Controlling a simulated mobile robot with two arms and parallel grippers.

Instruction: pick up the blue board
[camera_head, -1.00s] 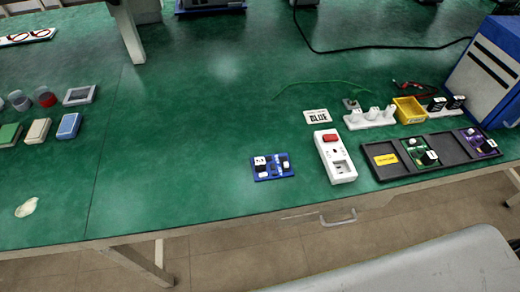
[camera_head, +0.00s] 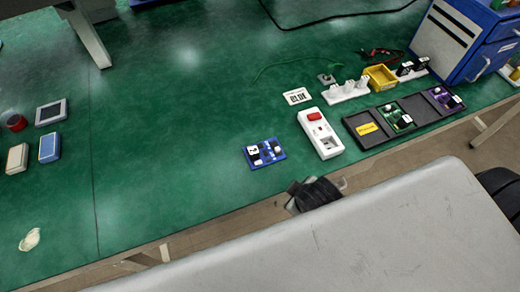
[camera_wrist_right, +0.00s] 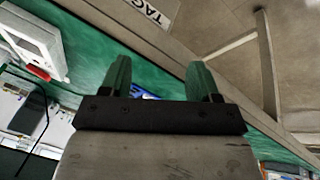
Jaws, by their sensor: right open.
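The blue board (camera_head: 264,153) lies flat on the green table in the head view, with black and white parts on top. My right gripper (camera_head: 298,194) shows as a dark shape at the table's front edge, below and right of the board and apart from it. In the right wrist view its two fingers (camera_wrist_right: 158,72) are spread with nothing held. A bit of blue (camera_wrist_right: 146,97) shows between them, mostly hidden by the gripper body; it may be the board. My left gripper is not in view.
A white device with a red switch (camera_head: 320,133) stands just right of the board. Right of it is a black tray (camera_head: 424,124) holding a green board (camera_head: 396,117) and a purple board (camera_head: 444,98).

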